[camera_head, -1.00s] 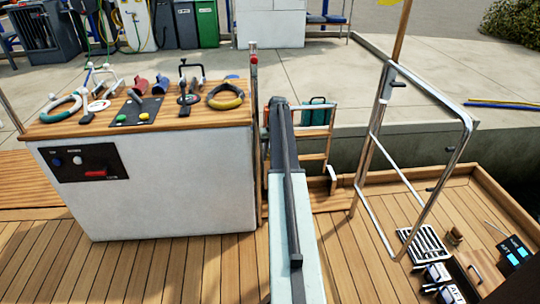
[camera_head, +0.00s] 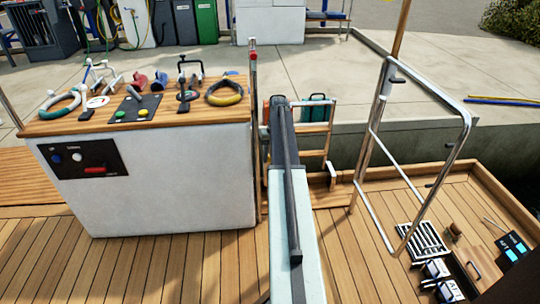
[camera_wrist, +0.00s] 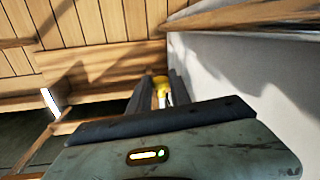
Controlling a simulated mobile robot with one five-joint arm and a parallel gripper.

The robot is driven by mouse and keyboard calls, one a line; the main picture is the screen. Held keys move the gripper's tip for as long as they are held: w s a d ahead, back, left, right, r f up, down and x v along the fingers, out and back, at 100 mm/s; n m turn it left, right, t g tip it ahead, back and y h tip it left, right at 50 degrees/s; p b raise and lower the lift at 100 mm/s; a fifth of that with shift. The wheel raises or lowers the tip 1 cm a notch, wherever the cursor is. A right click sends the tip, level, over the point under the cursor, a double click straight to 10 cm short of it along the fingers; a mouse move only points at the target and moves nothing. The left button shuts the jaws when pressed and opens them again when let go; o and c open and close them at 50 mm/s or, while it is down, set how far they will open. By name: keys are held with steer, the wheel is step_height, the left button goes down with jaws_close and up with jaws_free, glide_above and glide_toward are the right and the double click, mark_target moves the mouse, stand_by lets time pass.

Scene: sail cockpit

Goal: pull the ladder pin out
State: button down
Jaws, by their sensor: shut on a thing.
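In the wrist view, my gripper (camera_wrist: 160,92) has its two dark fingers closed on a small yellow piece, which I take to be the ladder pin (camera_wrist: 161,82). Most of the pin is hidden between the fingers and behind the gripper body. In the head view, the wooden-runged boarding ladder (camera_head: 315,128) stands just past the end of my arm, beside the white console. My arm covers the gripper and the pin in that view.
A steel rail frame (camera_head: 430,85) rises on the right. A grate (camera_head: 422,240) and small containers (camera_head: 437,269) lie on the deck at right. Deck planks between are clear.

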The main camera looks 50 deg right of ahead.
steer(key=c, duration=1.2)
jaws_free()
steer(key=shift+a, duration=0.1)
step_height(320, 180, up, 8)
steer(key=d+p, duration=0.1)
steer(key=p, duration=0.7)
steer(key=shift+s, duration=0.3)
steer(key=shift+f, duration=0.15)
